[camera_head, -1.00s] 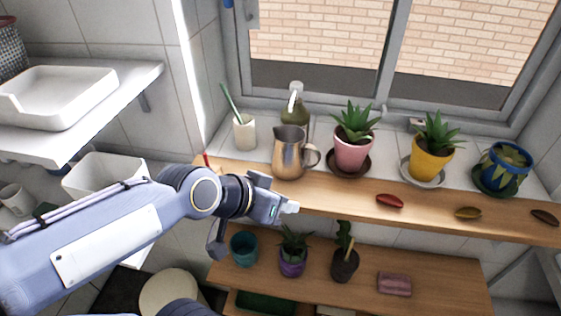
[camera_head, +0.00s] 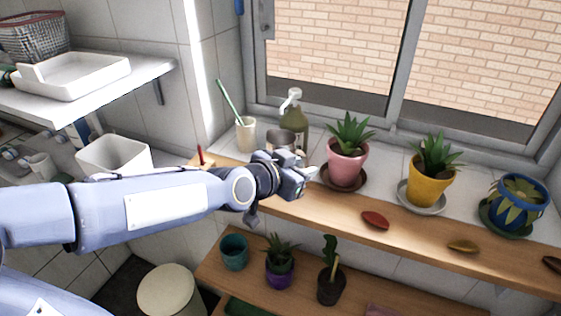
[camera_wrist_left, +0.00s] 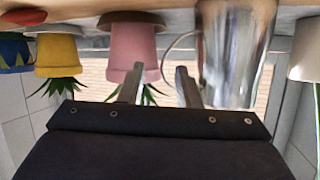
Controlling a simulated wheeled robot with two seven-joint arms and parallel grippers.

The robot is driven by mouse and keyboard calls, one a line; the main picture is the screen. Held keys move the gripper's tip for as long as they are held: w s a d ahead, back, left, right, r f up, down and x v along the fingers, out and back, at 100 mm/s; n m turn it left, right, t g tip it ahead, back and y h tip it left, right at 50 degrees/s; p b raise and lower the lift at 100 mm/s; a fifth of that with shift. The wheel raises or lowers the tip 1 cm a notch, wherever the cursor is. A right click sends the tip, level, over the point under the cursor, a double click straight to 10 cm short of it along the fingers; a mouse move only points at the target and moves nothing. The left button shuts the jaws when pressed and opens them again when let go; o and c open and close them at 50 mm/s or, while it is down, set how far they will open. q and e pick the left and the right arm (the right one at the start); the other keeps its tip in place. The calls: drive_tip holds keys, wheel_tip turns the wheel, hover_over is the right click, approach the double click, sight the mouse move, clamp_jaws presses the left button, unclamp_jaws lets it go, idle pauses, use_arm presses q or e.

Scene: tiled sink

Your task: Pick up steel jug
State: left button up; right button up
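The steel jug (camera_head: 283,138) stands on the wooden sill shelf. In the head view my left gripper and wrist hide most of its body; its top shows. In the left wrist view, which is upside down, the shiny jug (camera_wrist_left: 236,50) is right of centre, with its handle (camera_wrist_left: 170,48) pointing left. My left gripper (camera_head: 302,180) is close in front of the jug. Its two fingers (camera_wrist_left: 160,86) are apart with nothing clearly held between them. The right finger overlaps the handle's edge; I cannot tell whether they touch. My right gripper is not in view.
A pink pot (camera_head: 346,161) stands just right of the jug. A white cup (camera_head: 246,134) and a green soap bottle (camera_head: 294,116) are left of and behind it. A yellow pot (camera_head: 428,180) is farther right. A lower shelf holds small pots, including a teal one (camera_head: 234,252).

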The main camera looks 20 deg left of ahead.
sight(307, 164)
use_arm(q)
drive_tip(key=x, duration=0.3)
drive_tip(key=shift+w+a+f, duration=0.1)
drive_tip(key=shift+w+f, duration=0.05)
drive_tip(key=shift+w, duration=0.05)
drive_tip(key=shift+c, duration=0.2)
clamp_jaws()
idle(1.1)
